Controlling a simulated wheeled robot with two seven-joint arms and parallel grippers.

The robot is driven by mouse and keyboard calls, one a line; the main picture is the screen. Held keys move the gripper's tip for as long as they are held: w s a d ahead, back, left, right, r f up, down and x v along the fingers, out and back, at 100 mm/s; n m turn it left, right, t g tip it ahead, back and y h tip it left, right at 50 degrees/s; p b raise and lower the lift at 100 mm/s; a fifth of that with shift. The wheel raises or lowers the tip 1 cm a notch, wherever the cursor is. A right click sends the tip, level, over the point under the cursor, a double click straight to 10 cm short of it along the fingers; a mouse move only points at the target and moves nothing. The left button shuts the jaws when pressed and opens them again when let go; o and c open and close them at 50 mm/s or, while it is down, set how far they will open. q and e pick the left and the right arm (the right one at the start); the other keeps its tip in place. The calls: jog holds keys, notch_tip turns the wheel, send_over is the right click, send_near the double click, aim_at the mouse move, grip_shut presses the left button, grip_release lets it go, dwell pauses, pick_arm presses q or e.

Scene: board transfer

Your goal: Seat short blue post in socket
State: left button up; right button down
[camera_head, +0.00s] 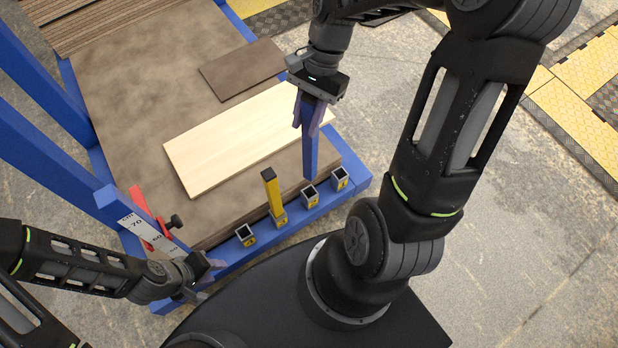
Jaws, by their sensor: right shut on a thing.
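My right gripper (309,113) is shut on a short blue post (310,150) and holds it upright. A socket to the left (280,217) holds a yellow post (271,190) with a dark top. The far-left socket (245,236) and the far-right socket (340,179) are empty. My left gripper (207,279) is low near the cart's front-left corner, with its fingers too small to read.
A pale wood board (235,140) and a smaller brown board (240,70) lie on the cart's brown deck (130,90). A red stop with a white scale (145,226) stands on the left, beside blue uprights (45,85).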

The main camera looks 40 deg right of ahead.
send_over(307, 147)
notch_tip(307, 147, down, 6)
jog(key=shift+r+b, duration=0.15)
jog(key=shift+b, duration=0.3)
jog(key=shift+f+b, duration=0.4)
jog(key=shift+f, duration=1.6)
jog(key=shift+f+b, duration=0.35)
jog(key=shift+f, duration=0.15)
jog(key=c, duration=1.1)
grip_release()
